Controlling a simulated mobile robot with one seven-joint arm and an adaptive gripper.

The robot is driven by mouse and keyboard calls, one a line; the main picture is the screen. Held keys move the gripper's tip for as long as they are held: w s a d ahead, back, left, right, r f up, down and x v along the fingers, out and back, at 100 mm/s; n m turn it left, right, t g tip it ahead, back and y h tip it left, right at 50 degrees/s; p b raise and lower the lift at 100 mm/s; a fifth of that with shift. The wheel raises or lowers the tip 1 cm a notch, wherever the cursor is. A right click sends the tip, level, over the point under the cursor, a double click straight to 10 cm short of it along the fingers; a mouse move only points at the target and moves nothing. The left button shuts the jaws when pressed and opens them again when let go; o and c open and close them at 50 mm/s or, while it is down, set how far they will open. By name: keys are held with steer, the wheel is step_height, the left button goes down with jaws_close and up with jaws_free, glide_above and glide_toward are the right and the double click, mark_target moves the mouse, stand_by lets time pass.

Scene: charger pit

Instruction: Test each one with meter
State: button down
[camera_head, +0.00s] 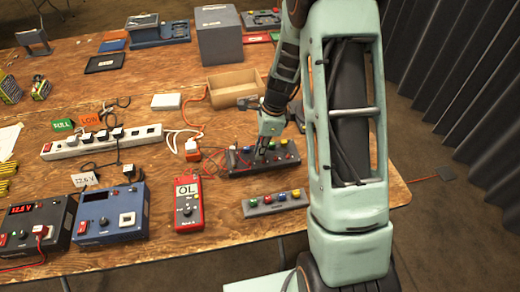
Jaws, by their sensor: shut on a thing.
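A red meter (187,221) lies near the front edge of the table, and its display reads "OL". My gripper (264,150) points down over a dark block (238,169) with coloured parts on top. It is shut on a small dark thing, mostly hidden by the fingers; I cannot tell what it is or whether it touches the block. A smaller grey block (256,209) with several coloured knobs lies in front of it. A blue box (110,214) and a dark box (35,222) with a red lit display stand to the left of the meter.
A white power strip (60,150) holds several plugs, with "FULL" (62,125) and "LOW" (91,119) cards behind it. A white adapter (191,150) and cables lie behind the meter. An open cardboard tray (233,86) and a grey box (219,37) stand farther back.

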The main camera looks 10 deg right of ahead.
steer(key=shift+b+x, duration=0.55)
steer(key=shift+x, duration=0.4)
stand_by(1.2)
steer(key=shift+d, duration=0.2)
steer(key=c, duration=1.6)
jaws_free()
steer(key=p+v, duration=0.2)
steer(key=a+p+v, duration=0.1)
steer(key=p+v, duration=0.1)
steer(key=v, duration=0.1)
steer(key=p+v, duration=0.2)
steer(key=shift+a+r, duration=0.25)
steer(key=shift+r, duration=0.1)
steer(key=shift+w, duration=0.1)
